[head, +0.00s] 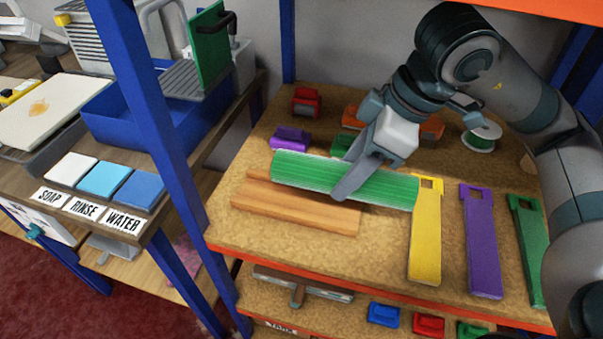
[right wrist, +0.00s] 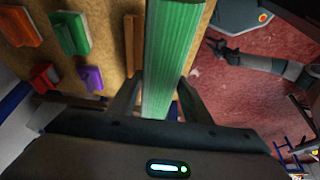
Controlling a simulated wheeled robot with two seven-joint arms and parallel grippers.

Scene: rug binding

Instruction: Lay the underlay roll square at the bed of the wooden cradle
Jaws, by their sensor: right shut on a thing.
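The underlay roll is a green ribbed cylinder (head: 300,173) held lengthwise over the wooden cradle (head: 295,207) on the shelf in the head view. My right gripper (head: 352,180) is shut around the roll near its middle. In the right wrist view the roll (right wrist: 175,60) runs up from between the two fingers. The roll hides the back part of the cradle; whether it touches the cradle I cannot tell. The roll's right end reaches past the cradle, close to the yellow strap-like piece. My left gripper is in neither view.
Yellow (head: 426,235), purple (head: 482,240) and green (head: 527,245) flat pieces lie right of the cradle. Small coloured blocks, including a purple one (head: 290,138) and a red one (head: 306,102), stand behind it. A blue post (head: 150,100) rises at left. The shelf front is clear.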

